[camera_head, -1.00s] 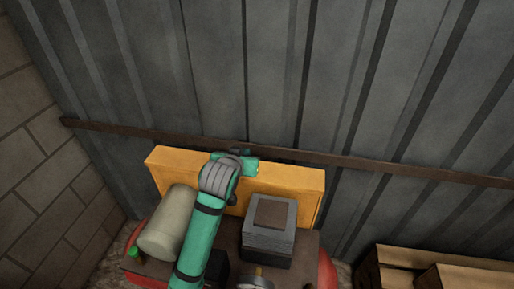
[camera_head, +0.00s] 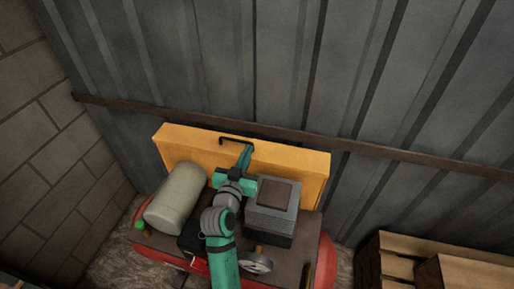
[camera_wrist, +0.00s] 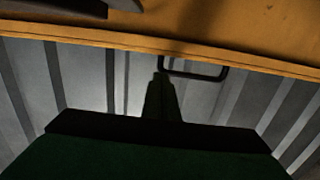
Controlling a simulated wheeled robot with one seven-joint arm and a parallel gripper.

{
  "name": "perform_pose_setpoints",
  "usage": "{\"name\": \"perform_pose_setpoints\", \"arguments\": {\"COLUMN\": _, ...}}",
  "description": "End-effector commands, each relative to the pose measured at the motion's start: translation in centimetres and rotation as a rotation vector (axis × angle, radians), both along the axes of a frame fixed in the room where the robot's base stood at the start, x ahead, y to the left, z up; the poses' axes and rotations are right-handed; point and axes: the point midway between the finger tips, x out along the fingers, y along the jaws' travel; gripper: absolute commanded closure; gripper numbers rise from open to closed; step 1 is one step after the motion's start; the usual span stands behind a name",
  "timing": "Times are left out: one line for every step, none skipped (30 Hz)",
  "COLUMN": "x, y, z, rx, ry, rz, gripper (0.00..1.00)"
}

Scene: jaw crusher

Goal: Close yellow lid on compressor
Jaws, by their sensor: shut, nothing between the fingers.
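The yellow lid (camera_head: 290,165) stands raised and upright along the back of the compressor (camera_head: 155,242), near the metal wall. A thin dark handle (camera_head: 236,140) sticks up from its top edge. In the wrist view the lid (camera_wrist: 240,38) spans the top, with the handle (camera_wrist: 196,75) below its edge. My gripper (camera_head: 247,152) is shut and empty at the lid's top edge, close to the handle. In the wrist view the shut fingertips (camera_wrist: 160,78) are beside one end of the handle; I cannot tell whether they touch it.
On the compressor stand a beige cylinder (camera_head: 176,198) at left and a grey finned block (camera_head: 273,205) right of my arm. A corrugated metal wall (camera_head: 400,90) is close behind the lid. A brick wall (camera_head: 40,150) is at left, wooden pallets (camera_head: 430,262) at lower right.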

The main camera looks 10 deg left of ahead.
Motion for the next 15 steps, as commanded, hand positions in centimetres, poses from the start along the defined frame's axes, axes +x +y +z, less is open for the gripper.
{"name": "perform_pose_setpoints", "arguments": {"x": -0.2, "y": 0.3, "z": -0.4, "rx": -0.002, "ry": 0.002, "rz": 0.004, "gripper": 1.00}}
{"name": "perform_pose_setpoints", "arguments": {"x": -0.3, "y": 0.5, "z": -0.6, "rx": -0.001, "ry": 0.002, "rz": 0.007, "gripper": 1.00}}
{"name": "perform_pose_setpoints", "arguments": {"x": -0.4, "y": 0.6, "z": -0.9, "rx": -0.002, "ry": 0.003, "rz": 0.009, "gripper": 1.00}}
{"name": "perform_pose_setpoints", "arguments": {"x": -0.4, "y": 0.7, "z": -1.1, "rx": -0.001, "ry": 0.003, "rz": 0.010, "gripper": 1.00}}
{"name": "perform_pose_setpoints", "arguments": {"x": -0.5, "y": 0.8, "z": -1.2, "rx": -0.001, "ry": 0.003, "rz": 0.011, "gripper": 1.00}}
{"name": "perform_pose_setpoints", "arguments": {"x": -0.6, "y": 0.9, "z": -1.4, "rx": -0.002, "ry": 0.003, "rz": 0.012, "gripper": 1.00}}
{"name": "perform_pose_setpoints", "arguments": {"x": -0.6, "y": 1.0, "z": -1.5, "rx": -0.001, "ry": 0.003, "rz": 0.013, "gripper": 1.00}}
{"name": "perform_pose_setpoints", "arguments": {"x": -0.6, "y": 1.1, "z": -1.6, "rx": -0.001, "ry": 0.003, "rz": 0.015, "gripper": 1.00}}
{"name": "perform_pose_setpoints", "arguments": {"x": -0.7, "y": 1.2, "z": -1.8, "rx": 0.000, "ry": 0.003, "rz": 0.016, "gripper": 1.00}}
{"name": "perform_pose_setpoints", "arguments": {"x": -0.7, "y": 1.3, "z": -1.8, "rx": 0.000, "ry": 0.003, "rz": 0.017, "gripper": 1.00}}
{"name": "perform_pose_setpoints", "arguments": {"x": -0.7, "y": 1.3, "z": -1.9, "rx": 0.000, "ry": 0.003, "rz": 0.017, "gripper": 1.00}}
{"name": "perform_pose_setpoints", "arguments": {"x": -0.7, "y": 1.3, "z": -2.0, "rx": 0.000, "ry": 0.003, "rz": 0.017, "gripper": 1.00}}
{"name": "perform_pose_setpoints", "arguments": {"x": -0.8, "y": 1.3, "z": -2.1, "rx": 0.000, "ry": 0.003, "rz": 0.017, "gripper": 1.00}}
{"name": "perform_pose_setpoints", "arguments": {"x": -0.8, "y": 1.3, "z": -2.1, "rx": 0.000, "ry": 0.003, "rz": 0.017, "gripper": 1.00}}
{"name": "perform_pose_setpoints", "arguments": {"x": -0.8, "y": 1.3, "z": -2.2, "rx": 0.000, "ry": 0.003, "rz": 0.017, "gripper": 1.00}}
